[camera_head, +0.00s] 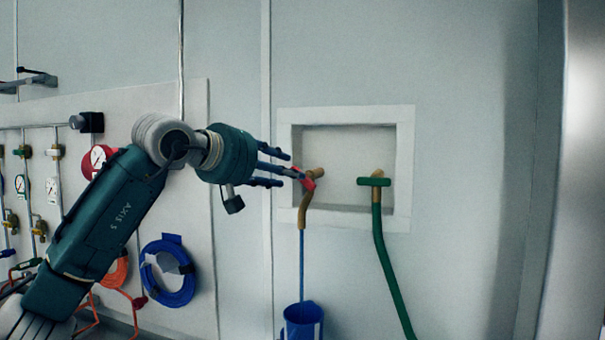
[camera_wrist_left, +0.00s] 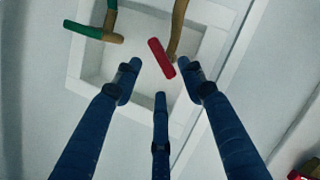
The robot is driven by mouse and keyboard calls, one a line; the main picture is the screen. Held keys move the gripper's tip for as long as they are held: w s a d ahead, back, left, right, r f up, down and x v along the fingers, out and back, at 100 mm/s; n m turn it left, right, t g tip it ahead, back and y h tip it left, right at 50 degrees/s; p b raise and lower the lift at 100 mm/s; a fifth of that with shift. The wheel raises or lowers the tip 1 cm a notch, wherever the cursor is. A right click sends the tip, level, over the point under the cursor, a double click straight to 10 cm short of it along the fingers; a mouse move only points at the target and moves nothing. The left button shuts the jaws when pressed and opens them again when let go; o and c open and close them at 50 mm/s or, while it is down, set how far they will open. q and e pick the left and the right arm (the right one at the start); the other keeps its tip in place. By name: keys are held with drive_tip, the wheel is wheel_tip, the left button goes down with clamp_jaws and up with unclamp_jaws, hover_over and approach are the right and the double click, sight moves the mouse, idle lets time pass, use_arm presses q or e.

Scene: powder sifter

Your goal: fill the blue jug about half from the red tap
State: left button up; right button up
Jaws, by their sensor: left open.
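The red tap has a brass body and a red handle (camera_head: 307,184) in the left of the wall recess. In the left wrist view the red handle (camera_wrist_left: 161,58) lies slanted just beyond my fingertips. A thin straight blue line (camera_head: 302,266), which looks like running water, drops from the tap's spout to the blue jug (camera_head: 303,322). The jug stands below, cut by the bottom edge; its fill level cannot be seen. My left gripper (camera_head: 287,169) is open, its three fingers (camera_wrist_left: 160,80) spread close to the handle; contact cannot be told. My right gripper is not in view.
A green-handled tap (camera_head: 374,182) with a green hose (camera_head: 387,265) is at the right of the recess (camera_head: 404,150). Gauges and valves, a coiled blue hose (camera_head: 170,283) and orange hose are on the left wall panel. The wall to the right is bare.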

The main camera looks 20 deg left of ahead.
use_arm(q)
drive_tip(key=p+x, duration=0.2)
drive_tip(key=x, duration=0.5)
drive_tip(key=shift+d, duration=0.1)
drive_tip(key=shift+w+f, duration=0.15)
drive_tip(key=shift+w, duration=0.1)
clamp_jaws()
